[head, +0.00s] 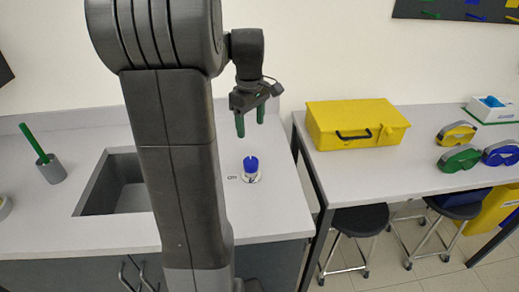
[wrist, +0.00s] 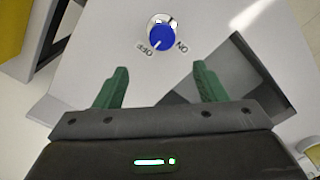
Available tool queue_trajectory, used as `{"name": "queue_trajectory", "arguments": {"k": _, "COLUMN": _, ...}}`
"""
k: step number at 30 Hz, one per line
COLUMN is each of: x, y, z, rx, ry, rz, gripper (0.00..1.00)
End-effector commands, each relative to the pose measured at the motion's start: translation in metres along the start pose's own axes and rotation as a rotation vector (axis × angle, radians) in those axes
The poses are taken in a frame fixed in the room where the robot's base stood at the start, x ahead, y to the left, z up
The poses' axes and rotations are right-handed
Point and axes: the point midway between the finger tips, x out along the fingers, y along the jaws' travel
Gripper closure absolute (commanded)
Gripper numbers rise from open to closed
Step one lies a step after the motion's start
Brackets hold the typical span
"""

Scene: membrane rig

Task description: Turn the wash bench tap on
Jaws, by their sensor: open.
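The wash bench tap knob (head: 251,165) is blue on a pale round base and stands on the white bench top to the right of the sink. In the wrist view the knob (wrist: 162,37) shows near the top, with OFF printed at its lower left and ON at its lower right. I cannot clearly tell which label it points to. My gripper (head: 250,122) has green fingers, is open and empty, and hangs above the knob, apart from it. In the wrist view the fingers (wrist: 161,75) are spread, with the knob beyond their tips.
The sink basin (head: 118,188) is left of the knob, partly behind my arm. A grey cup with a green brush (head: 51,168) stands farther left. A yellow case (head: 352,124) and goggles (head: 460,158) lie on the right-hand table, across a gap. Bench top around the knob is clear.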

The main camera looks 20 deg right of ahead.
Motion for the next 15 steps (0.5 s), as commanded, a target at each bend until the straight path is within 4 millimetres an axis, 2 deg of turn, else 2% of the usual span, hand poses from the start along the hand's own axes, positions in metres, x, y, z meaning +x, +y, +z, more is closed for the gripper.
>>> {"name": "queue_trajectory", "arguments": {"k": 5, "x": 0.023, "y": -0.001, "z": 0.001, "rx": 0.000, "ry": -0.002, "rz": -0.003, "gripper": 0.35}}
{"name": "queue_trajectory", "arguments": {"k": 15, "x": 0.095, "y": -0.001, "z": 0.001, "rx": 0.001, "ry": -0.003, "rz": -0.004, "gripper": 0.35}}
